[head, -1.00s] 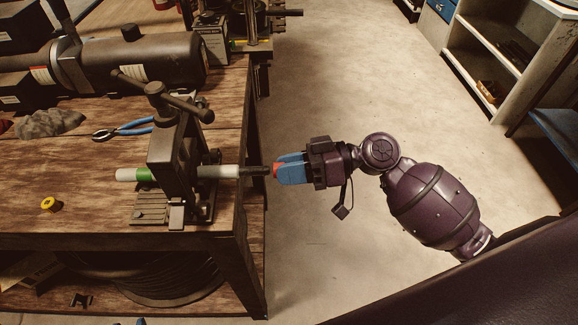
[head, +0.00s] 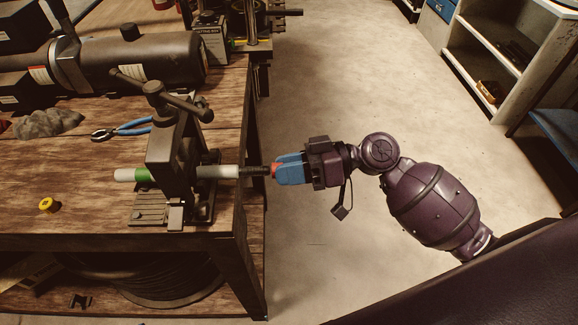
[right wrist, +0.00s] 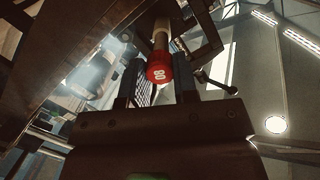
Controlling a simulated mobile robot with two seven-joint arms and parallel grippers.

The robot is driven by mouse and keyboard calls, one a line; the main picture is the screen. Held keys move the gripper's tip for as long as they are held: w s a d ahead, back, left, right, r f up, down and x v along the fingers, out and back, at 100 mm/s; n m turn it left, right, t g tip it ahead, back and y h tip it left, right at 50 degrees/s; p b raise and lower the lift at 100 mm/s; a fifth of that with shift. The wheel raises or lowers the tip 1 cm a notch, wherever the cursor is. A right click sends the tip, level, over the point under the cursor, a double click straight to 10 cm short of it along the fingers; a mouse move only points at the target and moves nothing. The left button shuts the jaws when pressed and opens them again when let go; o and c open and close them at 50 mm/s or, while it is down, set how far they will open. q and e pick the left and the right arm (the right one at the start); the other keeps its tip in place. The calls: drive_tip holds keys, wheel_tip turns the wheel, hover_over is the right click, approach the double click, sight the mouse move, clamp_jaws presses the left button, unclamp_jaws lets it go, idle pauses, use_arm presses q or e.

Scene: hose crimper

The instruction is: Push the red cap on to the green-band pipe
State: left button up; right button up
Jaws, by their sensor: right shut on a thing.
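The green-band pipe (head: 217,172) is clamped level in a dark vise (head: 172,160) at the bench's right edge. Its green band (head: 142,174) shows left of the vise, and its black ribbed end (head: 254,171) sticks out to the right past the edge. My right gripper (head: 283,170) is shut on the red cap (head: 274,170), in line with the pipe. In the right wrist view the red cap (right wrist: 159,73), with white marking, sits between the fingers, against the pipe's end. I cannot tell how far it is on. My left gripper is not in view.
A yellow ring-like part (head: 46,205) and blue-handled pliers (head: 124,129) lie on the bench (head: 60,180). A large dark cylinder (head: 140,62) lies behind. The floor (head: 330,80) right of the bench is open, with shelves (head: 490,60) at the far right.

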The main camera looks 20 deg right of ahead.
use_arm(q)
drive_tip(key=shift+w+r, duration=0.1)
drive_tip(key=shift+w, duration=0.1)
use_arm(e)
drive_tip(key=shift+w+a, duration=0.15)
drive_tip(key=shift+a, duration=0.3)
drive_tip(key=o, duration=1)
drive_tip(key=shift+c, duration=0.2)
use_arm(q)
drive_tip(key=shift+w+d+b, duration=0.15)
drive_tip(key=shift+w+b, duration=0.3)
drive_tip(key=shift+b, duration=0.3)
use_arm(e)
drive_tip(key=v, duration=1.1)
